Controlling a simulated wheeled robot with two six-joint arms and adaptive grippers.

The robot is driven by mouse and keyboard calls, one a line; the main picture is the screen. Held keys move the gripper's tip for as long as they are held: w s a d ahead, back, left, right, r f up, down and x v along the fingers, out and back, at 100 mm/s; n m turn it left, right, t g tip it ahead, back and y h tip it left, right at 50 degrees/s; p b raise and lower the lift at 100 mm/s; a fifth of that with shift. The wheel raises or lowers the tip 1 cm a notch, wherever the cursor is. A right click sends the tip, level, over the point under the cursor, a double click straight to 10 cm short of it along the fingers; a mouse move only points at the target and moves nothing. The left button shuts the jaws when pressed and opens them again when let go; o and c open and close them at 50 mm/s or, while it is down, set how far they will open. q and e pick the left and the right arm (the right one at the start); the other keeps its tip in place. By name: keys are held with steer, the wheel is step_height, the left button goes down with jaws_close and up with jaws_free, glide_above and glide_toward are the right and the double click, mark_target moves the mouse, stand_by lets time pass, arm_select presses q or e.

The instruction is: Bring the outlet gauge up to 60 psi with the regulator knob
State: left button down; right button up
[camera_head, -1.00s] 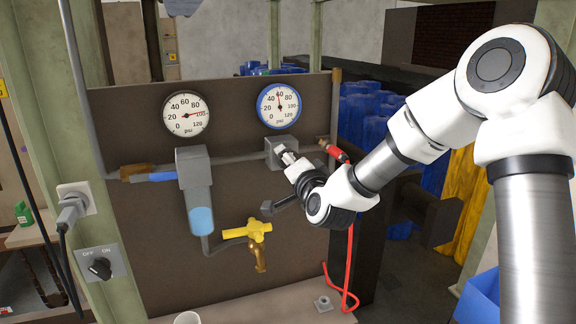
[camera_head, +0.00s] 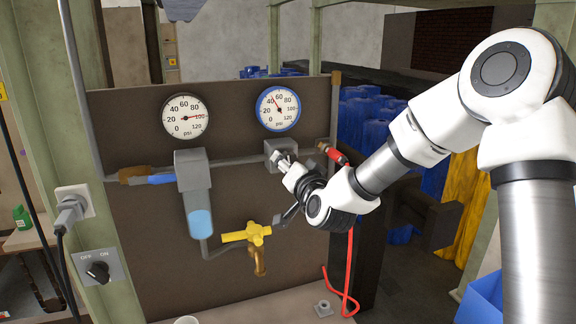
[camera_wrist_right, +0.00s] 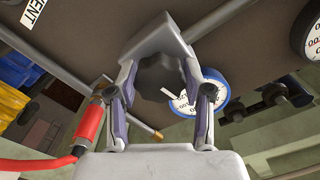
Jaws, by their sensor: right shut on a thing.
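The regulator's grey body (camera_head: 279,152) sits on the pipe below the blue-rimmed outlet gauge (camera_head: 279,108). The gauge needle points up and a little left, seemingly between 40 and 60; the exact reading is too small to tell. My right gripper (camera_head: 287,163) is at the regulator, its fingers shut on the knob. In the right wrist view the dark knob (camera_wrist_right: 157,76) sits between the two fingers (camera_wrist_right: 160,92), in front of the grey body (camera_wrist_right: 157,35). The knob is mostly hidden in the head view. My left gripper is not in view.
A second gauge (camera_head: 184,117) reads near 100 on the left. The filter bowl (camera_head: 200,222), yellow valve (camera_head: 247,234) and red hose (camera_head: 349,265) are on or near the panel. The red hose fitting (camera_wrist_right: 90,120) lies close beside the right gripper.

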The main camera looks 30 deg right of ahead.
steer(key=shift+r, duration=0.1)
steer(key=o, duration=1.2)
steer(key=v, duration=0.7)
steer(key=shift+s, duration=0.25)
